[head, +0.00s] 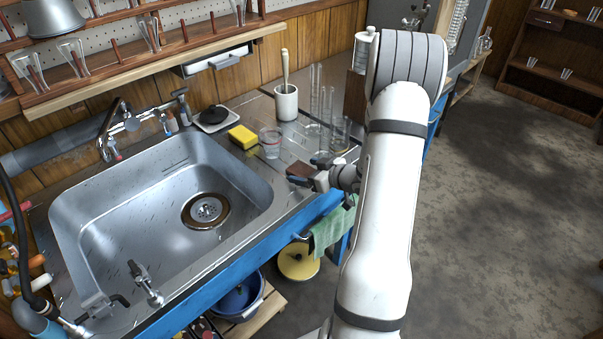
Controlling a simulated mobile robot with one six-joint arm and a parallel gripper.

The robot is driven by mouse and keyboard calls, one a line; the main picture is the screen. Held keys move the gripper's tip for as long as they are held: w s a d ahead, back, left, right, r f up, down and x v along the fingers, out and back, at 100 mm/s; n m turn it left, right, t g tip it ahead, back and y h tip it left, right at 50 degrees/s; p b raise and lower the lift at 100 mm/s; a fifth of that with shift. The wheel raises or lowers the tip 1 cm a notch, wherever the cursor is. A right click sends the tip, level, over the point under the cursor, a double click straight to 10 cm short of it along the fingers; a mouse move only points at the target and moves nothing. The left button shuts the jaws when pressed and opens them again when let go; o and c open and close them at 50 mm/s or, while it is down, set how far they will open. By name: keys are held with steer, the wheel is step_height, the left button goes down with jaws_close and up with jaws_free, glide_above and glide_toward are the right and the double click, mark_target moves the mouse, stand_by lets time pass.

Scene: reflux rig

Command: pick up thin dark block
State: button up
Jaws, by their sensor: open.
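A thin dark brown block (300,170) is at the right end of the steel counter, near its front edge. My gripper (308,170) reaches in from the right, its jaws open. The block appears to lie between or right at the fingertips. I cannot tell whether the fingers touch it, or whether it rests on the counter. My gripper and wrist hide part of the counter around it.
A glass beaker (271,142), a yellow sponge (243,137), a white mortar with pestle (286,103) and tall glassware (327,107) stand behind my gripper. The steel sink (120,230) opens to the left. A green cloth (331,230) hangs at the counter front.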

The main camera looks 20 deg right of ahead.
steer(key=shift+w+a+f, duration=0.2)
steer(key=shift+w+a, duration=0.05)
steer(key=shift+w, duration=0.2)
steer(key=c, duration=1)
steer(key=shift+o, duration=0.2)
steer(key=shift+r, duration=0.15)
